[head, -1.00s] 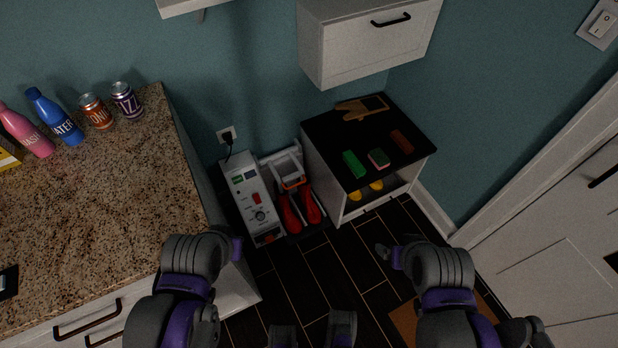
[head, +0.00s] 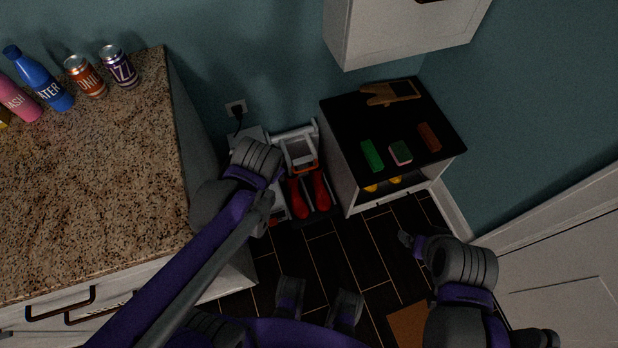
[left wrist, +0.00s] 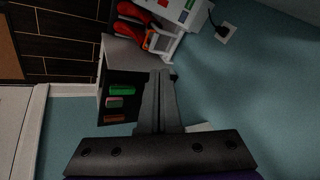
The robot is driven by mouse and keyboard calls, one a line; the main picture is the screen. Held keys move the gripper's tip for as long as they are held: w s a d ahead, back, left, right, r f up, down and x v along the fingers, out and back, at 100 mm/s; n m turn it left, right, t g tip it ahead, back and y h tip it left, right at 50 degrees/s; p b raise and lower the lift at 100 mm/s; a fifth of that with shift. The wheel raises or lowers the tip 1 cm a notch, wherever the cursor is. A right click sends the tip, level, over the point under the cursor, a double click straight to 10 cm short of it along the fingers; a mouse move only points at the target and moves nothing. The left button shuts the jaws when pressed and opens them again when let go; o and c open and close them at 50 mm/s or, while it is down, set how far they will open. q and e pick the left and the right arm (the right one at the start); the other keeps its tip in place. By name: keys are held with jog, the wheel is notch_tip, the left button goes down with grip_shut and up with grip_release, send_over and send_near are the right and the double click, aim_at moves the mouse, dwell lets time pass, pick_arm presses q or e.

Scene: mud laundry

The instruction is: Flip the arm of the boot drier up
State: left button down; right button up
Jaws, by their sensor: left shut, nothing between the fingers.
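The boot drier stands on the floor against the wall. In the head view its white frame (head: 295,136) and a part with an orange edge (head: 303,169) show above red boots (head: 308,194). My left arm hides most of its white control box (head: 251,133). In the left wrist view the drier is at the top, with the red boots (left wrist: 131,11), orange-edged part (left wrist: 160,42) and control box (left wrist: 186,10). My left gripper (left wrist: 160,75) is shut and empty, apart from the drier in that view.
A small cabinet with a black top (head: 375,115) stands right of the drier, with a green block (head: 372,155) on it. A granite counter (head: 90,190) with bottles and cans is at left. A wall cabinet (head: 390,30) hangs above. Dark floor (head: 345,245) is clear in front.

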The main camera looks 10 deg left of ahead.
pick_arm(q)
jog(key=w+d+f+m+t+y+b, duration=0.1)
jog(key=w+f+m+y+b, duration=0.1)
jog(key=w+f+m+b, duration=0.75)
jog(key=w+d+f+m+y, duration=0.15)
jog(key=w+f, duration=0.55)
jog(key=f, duration=0.7)
jog(key=d+f+m+t+b, duration=0.1)
jog(key=f+m, duration=0.3)
jog(key=f, duration=0.6)
jog(key=w+d+f+m+t+y+b, duration=0.1)
jog(key=f+m+b, duration=0.3)
jog(key=f, duration=0.6)
jog(key=w+d+f+m+t+b, duration=0.1)
jog(key=d+f+m+b, duration=0.2)
jog(key=f, duration=0.7)
jog(key=shift+d+f+m, duration=0.2)
jog(key=shift+m, duration=0.5)
pick_arm(e)
notch_tip(320, 180, down, 21)
jog(key=shift+w+g, duration=0.4)
jog(key=shift+w, duration=0.05)
pick_arm(q)
jog(key=shift+w, duration=0.15)
